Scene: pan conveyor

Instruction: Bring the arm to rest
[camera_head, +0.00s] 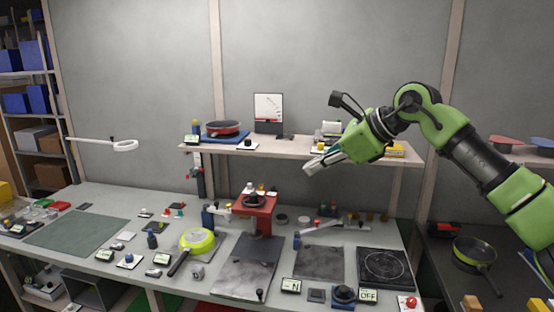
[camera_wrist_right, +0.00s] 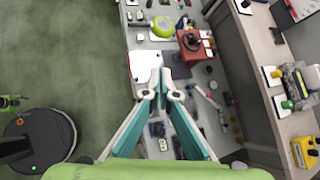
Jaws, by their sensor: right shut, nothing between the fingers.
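My green right arm (camera_head: 430,118) reaches in from the right in the head view. Its gripper (camera_head: 310,168) is raised in front of the shelf, above the workbench, and points left and slightly down. In the right wrist view the two fingers of this gripper (camera_wrist_right: 160,80) come together at the tips, with nothing between them. The gripper touches nothing that I can see. My left gripper does not show in either view.
A shelf (camera_head: 255,150) with a red pan (camera_head: 222,128) runs behind the gripper. The workbench (camera_head: 100,195) below holds a yellow-green pan (camera_head: 197,241), a red machine (camera_head: 255,210) and a hot plate (camera_head: 385,267). Another pan (camera_head: 474,252) stands at the right.

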